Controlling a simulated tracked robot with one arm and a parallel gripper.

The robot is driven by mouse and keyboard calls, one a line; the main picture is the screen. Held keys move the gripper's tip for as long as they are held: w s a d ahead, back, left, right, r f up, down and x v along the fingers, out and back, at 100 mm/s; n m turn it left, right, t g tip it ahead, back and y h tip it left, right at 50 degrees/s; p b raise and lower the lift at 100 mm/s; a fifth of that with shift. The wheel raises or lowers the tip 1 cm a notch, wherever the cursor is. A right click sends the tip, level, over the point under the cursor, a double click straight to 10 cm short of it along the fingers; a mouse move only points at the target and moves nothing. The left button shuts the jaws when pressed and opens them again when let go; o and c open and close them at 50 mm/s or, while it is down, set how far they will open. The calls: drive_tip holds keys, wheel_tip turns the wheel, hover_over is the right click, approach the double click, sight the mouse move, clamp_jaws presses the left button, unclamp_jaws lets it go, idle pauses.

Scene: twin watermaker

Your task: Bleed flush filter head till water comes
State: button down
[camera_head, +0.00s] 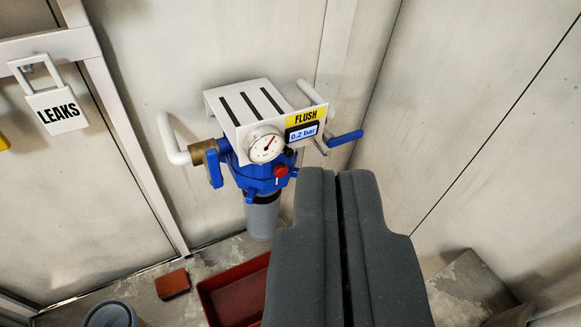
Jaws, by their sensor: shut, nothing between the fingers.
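The flush filter hangs on the wall left of the picture's middle, with a blue head (256,177) and a grey bowl (263,218) below. A red knob (280,171) sits on the front of the head. A round gauge (265,145) and a display (303,133) reading 0.2 bar are above it, by the yellow FLUSH label (307,117). Blue handles show at the left (214,168) and right (345,138). My gripper (337,175) is shut and empty, in front of and to the right of the filter. No water shows at the head.
A red tray (232,291) stands on the floor below the filter, partly hidden by my gripper. A reddish block (172,284) lies left of it. A white LEAKS tag (57,110) hangs on the frame at left. A white slotted bracket (262,103) covers the filter top.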

sight(281, 171)
drive_tip(key=w+d+f+n+h+p, duration=0.1)
drive_tip(key=w+f, duration=0.4)
drive_tip(key=f, duration=0.7)
drive_tip(key=w+d+f+n+h+p, duration=0.1)
drive_tip(key=w+f, duration=0.5)
drive_tip(key=f, duration=0.6)
drive_tip(key=shift+w+d+n+g+p, duration=0.3)
drive_tip(key=shift+d+n+g+p, duration=0.1)
drive_tip(key=shift+d, duration=0.25)
drive_tip(key=shift+w, duration=0.1)
drive_tip(key=w+a+p, duration=0.4)
drive_tip(key=w+a, duration=0.1)
drive_tip(key=w, duration=0.2)
drive_tip(key=shift+p, duration=0.4)
drive_tip(key=shift+a, duration=0.1)
drive_tip(key=shift+w+r, duration=0.1)
